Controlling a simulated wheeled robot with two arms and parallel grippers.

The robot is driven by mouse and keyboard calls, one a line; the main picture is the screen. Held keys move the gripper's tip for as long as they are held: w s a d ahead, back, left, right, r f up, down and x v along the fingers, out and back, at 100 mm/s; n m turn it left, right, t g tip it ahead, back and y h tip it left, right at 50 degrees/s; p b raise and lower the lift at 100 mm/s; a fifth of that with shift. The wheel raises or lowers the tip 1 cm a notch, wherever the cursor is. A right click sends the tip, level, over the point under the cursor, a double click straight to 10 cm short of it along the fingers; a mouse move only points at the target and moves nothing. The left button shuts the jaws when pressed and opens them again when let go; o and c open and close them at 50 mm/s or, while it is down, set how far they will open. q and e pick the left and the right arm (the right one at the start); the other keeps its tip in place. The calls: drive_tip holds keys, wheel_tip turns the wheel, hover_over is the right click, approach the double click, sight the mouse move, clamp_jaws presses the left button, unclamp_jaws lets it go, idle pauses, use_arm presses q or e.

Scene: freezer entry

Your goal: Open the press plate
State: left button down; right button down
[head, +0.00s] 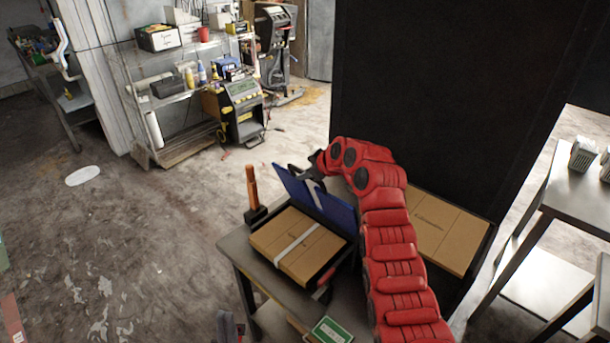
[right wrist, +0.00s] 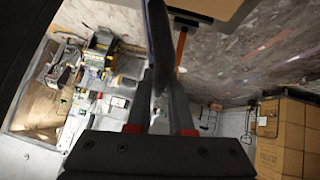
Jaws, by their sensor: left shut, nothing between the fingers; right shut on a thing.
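The blue press plate (head: 335,211) stands tilted up, hinged above a cardboard box with a white strap (head: 290,252) on the press base. My right gripper (head: 308,172) is shut on the plate's upper edge, its red arm reaching over from the right. In the right wrist view the plate (right wrist: 158,40) shows edge-on between the fingers (right wrist: 157,105). My left gripper (head: 228,326) is low at the bottom of the head view, shut and empty, apart from the press and only partly in view.
The press stands on a grey table (head: 238,262). An orange upright handle (head: 252,188) stands at its far left corner. A green-and-white box (head: 332,331) lies at the near edge. A large dark panel (head: 450,90) rises behind. Open floor lies to the left.

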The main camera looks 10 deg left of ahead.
drive_tip(key=c, duration=0.8)
unclamp_jaws()
drive_tip(key=shift+w+d+f, duration=0.1)
drive_tip(key=shift+d, duration=0.05)
drive_tip(key=v, duration=1.7)
drive_tip(key=shift+s, duration=0.2)
